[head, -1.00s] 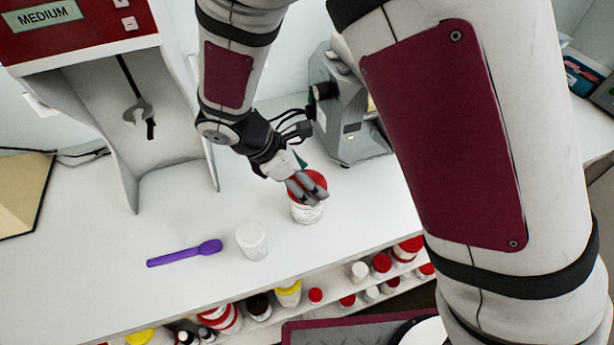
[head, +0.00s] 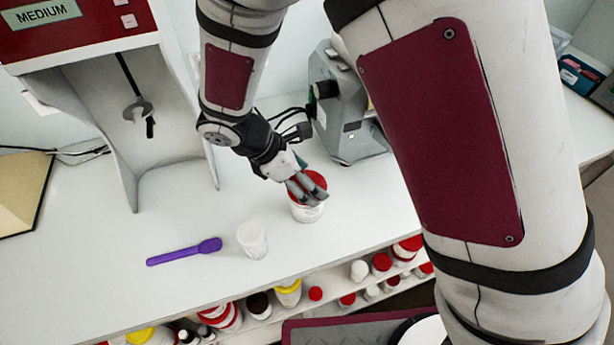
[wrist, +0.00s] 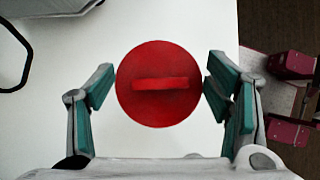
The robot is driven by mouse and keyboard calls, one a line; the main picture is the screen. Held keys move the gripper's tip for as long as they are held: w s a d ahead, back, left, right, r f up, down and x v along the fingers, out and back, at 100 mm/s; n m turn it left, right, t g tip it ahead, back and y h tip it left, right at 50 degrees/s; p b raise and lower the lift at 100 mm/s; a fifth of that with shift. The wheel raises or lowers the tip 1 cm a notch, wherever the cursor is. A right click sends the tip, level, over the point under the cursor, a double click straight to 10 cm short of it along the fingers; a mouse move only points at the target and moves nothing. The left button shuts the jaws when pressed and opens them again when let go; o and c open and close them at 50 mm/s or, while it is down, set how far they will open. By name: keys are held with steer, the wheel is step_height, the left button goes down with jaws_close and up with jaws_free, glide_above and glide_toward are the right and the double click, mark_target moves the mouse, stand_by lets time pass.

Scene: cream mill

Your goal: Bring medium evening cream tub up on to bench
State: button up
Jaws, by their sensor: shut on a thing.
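A white tub with a red lid (head: 309,211) is upright at the bench (head: 180,290), right of centre in the head view. The round red lid with a raised bar shows from above in the wrist view (wrist: 158,84). My gripper (head: 308,192) is shut on this tub, with one finger on each side; the fingers also show in the wrist view (wrist: 160,86). Whether the tub's base touches the bench top is hard to tell. Its label is not readable.
A red-topped mill marked MEDIUM (head: 80,40) stands at the back left, a grey machine (head: 348,105) behind the tub. Several tubs and bottles fill the shelf below the front edge.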

steer(key=o, duration=0.9)
steer(key=shift+c, duration=0.2)
steer(key=shift+o, duration=0.6)
steer(key=shift+r+p, duration=0.95)
steer(key=shift+r, duration=1.3)
steer(key=shift+c, duration=0.6)
jaws_close()
